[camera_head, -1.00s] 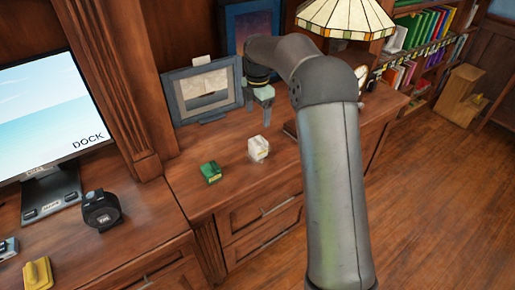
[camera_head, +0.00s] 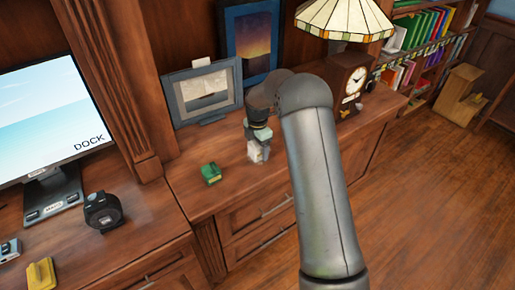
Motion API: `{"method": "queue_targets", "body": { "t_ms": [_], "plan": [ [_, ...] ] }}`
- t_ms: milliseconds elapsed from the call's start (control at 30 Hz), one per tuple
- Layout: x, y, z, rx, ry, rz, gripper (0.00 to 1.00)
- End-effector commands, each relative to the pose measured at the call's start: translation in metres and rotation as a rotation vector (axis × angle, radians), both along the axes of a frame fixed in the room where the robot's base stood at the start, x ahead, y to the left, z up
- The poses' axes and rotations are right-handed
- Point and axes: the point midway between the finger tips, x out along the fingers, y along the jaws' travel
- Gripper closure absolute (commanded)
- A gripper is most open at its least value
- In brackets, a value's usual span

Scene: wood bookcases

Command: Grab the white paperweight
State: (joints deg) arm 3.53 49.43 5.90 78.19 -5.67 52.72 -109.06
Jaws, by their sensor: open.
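The white paperweight (camera_head: 254,154) stands on the wooden cabinet top, right of a small green block (camera_head: 210,173). My gripper (camera_head: 258,152) points down at it from above, with its fingers at the paperweight's height. The fingers overlap the paperweight in the picture and hide part of it. The gripper is open. I cannot tell whether the fingers touch the paperweight.
A framed picture (camera_head: 206,92) stands behind the gripper. A clock (camera_head: 350,88) and a stained-glass lamp (camera_head: 345,17) stand to the right. A monitor (camera_head: 45,110), black device (camera_head: 102,211) and yellow object (camera_head: 40,273) are at the left.

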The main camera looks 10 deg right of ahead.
Motion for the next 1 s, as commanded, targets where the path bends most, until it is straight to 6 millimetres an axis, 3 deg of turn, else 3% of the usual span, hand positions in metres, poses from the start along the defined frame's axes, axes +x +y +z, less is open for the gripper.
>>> {"method": "queue_targets", "body": {
  "t_ms": [267,367,533,567,1000],
  "plan": [
    [0.000,0.000,-0.006,0.000,-0.001,0.001,0.24],
    [0.000,0.000,-0.006,0.000,-0.001,0.000,0.46],
    [0.000,0.000,-0.005,0.000,-0.001,0.000,0.93],
    [0.001,0.000,-0.004,0.001,-0.004,0.000,0.98],
    [0.002,0.000,0.008,0.000,-0.006,0.000,0.98]
  ]
}}
